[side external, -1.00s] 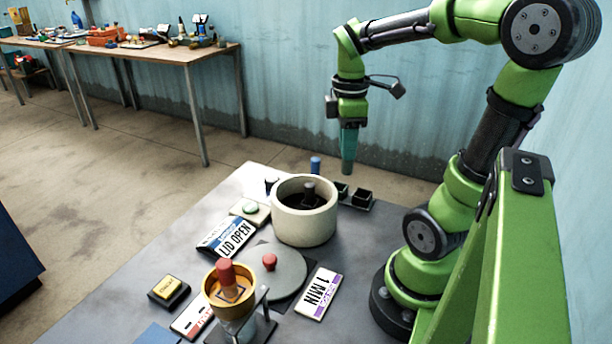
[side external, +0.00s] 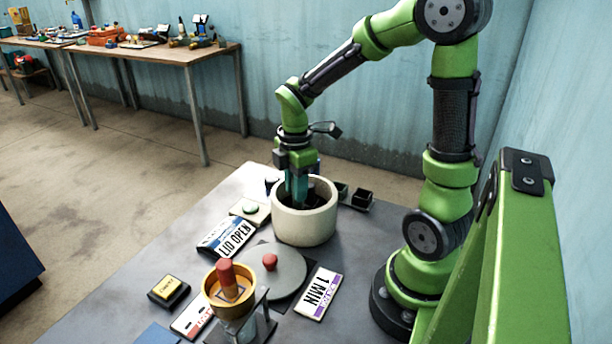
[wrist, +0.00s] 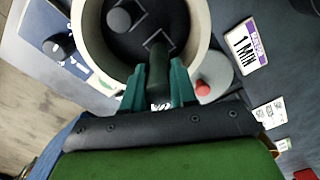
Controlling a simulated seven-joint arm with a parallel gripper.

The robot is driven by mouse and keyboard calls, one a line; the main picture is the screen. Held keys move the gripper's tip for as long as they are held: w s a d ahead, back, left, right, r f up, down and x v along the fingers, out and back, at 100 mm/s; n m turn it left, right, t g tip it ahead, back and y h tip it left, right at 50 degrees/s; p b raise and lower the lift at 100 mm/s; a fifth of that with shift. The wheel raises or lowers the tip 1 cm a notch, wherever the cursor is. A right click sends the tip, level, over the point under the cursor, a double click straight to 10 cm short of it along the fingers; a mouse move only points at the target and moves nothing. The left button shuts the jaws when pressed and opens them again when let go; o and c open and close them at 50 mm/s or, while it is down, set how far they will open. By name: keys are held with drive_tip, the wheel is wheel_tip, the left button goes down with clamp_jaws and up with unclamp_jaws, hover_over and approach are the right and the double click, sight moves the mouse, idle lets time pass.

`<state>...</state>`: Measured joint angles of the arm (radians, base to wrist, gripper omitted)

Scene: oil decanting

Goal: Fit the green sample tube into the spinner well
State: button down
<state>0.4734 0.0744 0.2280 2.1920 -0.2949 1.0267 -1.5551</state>
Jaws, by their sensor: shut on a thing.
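The spinner is a round cream bowl (side external: 304,226) with a dark inside, standing on the grey table. In the wrist view its rim (wrist: 86,30) surrounds a dark rotor floor with a grey round hub (wrist: 124,16) and a pale square outline (wrist: 158,40). My gripper (side external: 297,200) points down into the bowl's left part. In the wrist view my gripper (wrist: 158,92) has its teal fingers shut on a dark green tube (wrist: 157,72), which reaches over the rotor near the square outline. The tube's lower end is dark, and I cannot tell whether it touches the rotor.
A grey lid disc (side external: 277,272) with a red knob lies before the bowl. Signs reading LID OPEN (side external: 236,239) and 1 MIN (side external: 318,293) lie nearby. A funnel stand (side external: 229,296) is at the front. A dark rack (side external: 360,198) stands behind right, close to the bowl.

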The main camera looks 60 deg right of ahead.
sight(297, 207)
drive_tip(key=shift+f, duration=2.9)
drive_tip(key=shift+f, duration=0.1)
drive_tip(key=c, duration=1.2)
unclamp_jaws()
